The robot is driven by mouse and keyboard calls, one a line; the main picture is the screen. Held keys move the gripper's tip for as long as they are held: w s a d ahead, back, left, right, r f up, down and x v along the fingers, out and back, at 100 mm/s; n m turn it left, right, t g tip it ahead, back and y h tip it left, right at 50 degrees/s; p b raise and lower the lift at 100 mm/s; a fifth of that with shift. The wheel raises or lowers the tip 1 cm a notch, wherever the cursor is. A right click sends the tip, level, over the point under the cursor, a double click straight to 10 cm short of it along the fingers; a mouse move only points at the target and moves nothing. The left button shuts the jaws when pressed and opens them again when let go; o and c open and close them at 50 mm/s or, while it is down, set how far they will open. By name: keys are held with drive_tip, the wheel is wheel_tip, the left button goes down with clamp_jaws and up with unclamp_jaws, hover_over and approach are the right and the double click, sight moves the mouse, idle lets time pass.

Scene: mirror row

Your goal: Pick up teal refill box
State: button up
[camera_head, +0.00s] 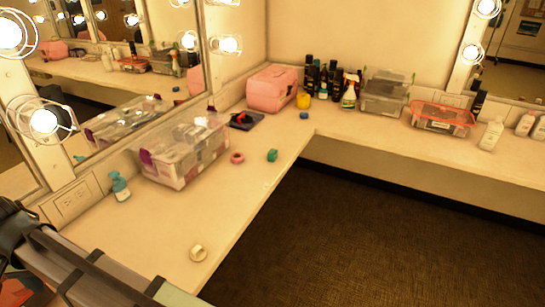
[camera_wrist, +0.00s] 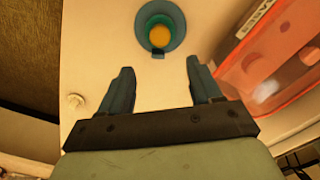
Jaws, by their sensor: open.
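The teal refill box (camera_head: 272,155) is a small blue-green block lying on the counter near its front edge, right of a pink ring. In the wrist view my gripper (camera_wrist: 158,68) is open, its two dark teal fingers spread with nothing between them. Just beyond the fingertips is a round teal thing (camera_wrist: 160,27) with an orange-yellow middle; I cannot tell whether it is the refill box. In the head view grey parts of my own arm fill the lower left, and the fingertips cannot be made out.
A large clear bin (camera_head: 185,155) stands behind the pink ring (camera_head: 237,158), along the mirror. In the wrist view a clear red-orange container (camera_wrist: 275,60) stands close on the right.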

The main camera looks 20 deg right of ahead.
drive_tip(key=w+d+m, duration=0.3)
drive_tip(key=w+d, duration=0.8)
drive_tip(key=m, duration=0.7)
hover_over(274, 150)
drive_tip(key=f, duration=0.1)
drive_tip(key=f+n, duration=0.1)
drive_tip(key=f, duration=0.2)
drive_tip(key=f+n, duration=0.1)
drive_tip(key=f, duration=0.4)
drive_tip(key=shift+w+a+f+n, duration=0.2)
drive_tip(key=shift+w+f+n, duration=0.15)
drive_tip(key=shift+w+n, duration=0.05)
drive_tip(key=shift+s+d+f, duration=0.1)
drive_tip(key=shift+d+f, duration=0.05)
drive_tip(key=shift+f, duration=1.25)
drive_tip(key=shift+s+d+f, duration=0.1)
drive_tip(key=shift+d+f, duration=0.05)
drive_tip(key=shift+f, duration=1.2)
drive_tip(key=c, duration=1)
